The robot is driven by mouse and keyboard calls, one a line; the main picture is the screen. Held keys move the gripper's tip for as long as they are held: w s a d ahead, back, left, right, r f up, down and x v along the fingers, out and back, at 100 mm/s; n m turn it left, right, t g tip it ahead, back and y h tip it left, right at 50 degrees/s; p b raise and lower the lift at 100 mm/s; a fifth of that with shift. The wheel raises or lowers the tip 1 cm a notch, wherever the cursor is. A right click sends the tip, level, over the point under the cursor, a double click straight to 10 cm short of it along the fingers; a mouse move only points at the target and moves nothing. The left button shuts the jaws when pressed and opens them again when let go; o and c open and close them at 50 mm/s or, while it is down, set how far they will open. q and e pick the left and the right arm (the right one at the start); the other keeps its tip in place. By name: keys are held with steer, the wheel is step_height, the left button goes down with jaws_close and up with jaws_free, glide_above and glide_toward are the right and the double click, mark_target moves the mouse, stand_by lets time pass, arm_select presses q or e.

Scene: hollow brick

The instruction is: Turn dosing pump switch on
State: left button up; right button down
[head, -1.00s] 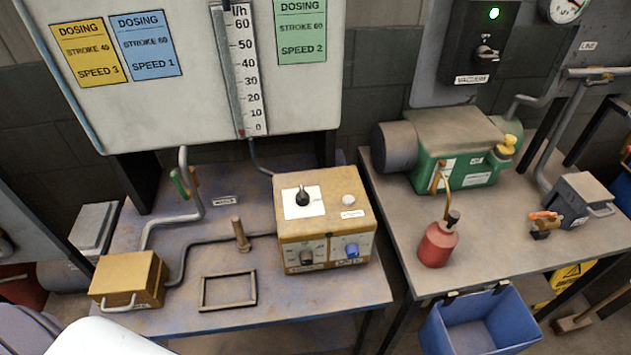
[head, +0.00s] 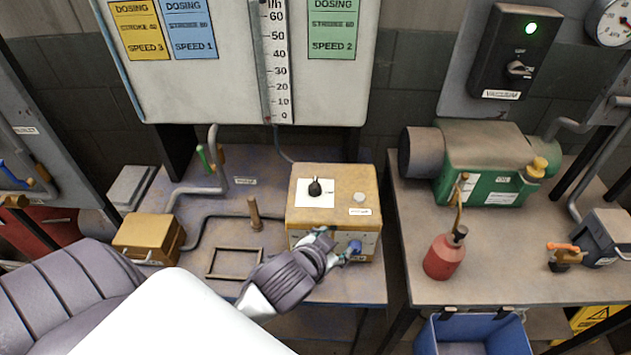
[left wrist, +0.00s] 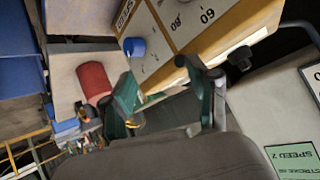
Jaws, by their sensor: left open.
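The dosing pump (head: 333,178) is a yellow box on the left bench. Its black switch (head: 315,187) stands on a white plate on the top face. A blue knob (head: 354,246) shows on the front face; the dark knob beside it is hidden behind my gripper. My left gripper (head: 336,243) is open and empty, in front of the pump's front face and below the switch. In the left wrist view the fingers (left wrist: 165,92) are spread near the box, with the blue knob (left wrist: 135,47) and black switch (left wrist: 240,59) beyond them.
A small yellow box (head: 146,238), pipes, a wooden peg (head: 255,213) and an empty frame (head: 234,262) share the bench. A green pump (head: 490,165) and red oil can (head: 444,255) stand on the right bench. The dosing board (head: 235,70) rises behind.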

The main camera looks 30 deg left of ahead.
arm_select(q)
steer(key=w+d+r+m+t+h, duration=0.4)
steer(key=w+r+t, duration=0.15)
steer(key=r, duration=0.55)
steer(key=w+d+r+m+t+h, duration=0.35)
steer(key=w+r, duration=0.25)
steer(key=r, duration=0.4)
steer(key=s+d+r+m+g+h, duration=0.2)
steer(key=d+r+m+g+h, duration=0.35)
steer(key=d+m+h, duration=0.5)
steer(key=m+g+y, duration=0.9)
steer(key=g+y, duration=0.5)
steer(key=y, duration=0.3)
glide_above(315, 182)
step_height(315, 182, down, 11)
step_height(315, 182, down, 12)
steer(key=p, duration=0.4)
steer(key=shift+f, duration=0.5)
arm_select(e)
steer(key=r, duration=0.4)
steer(key=shift+w+d+r, duration=0.1)
steer(key=shift+d, duration=0.25)
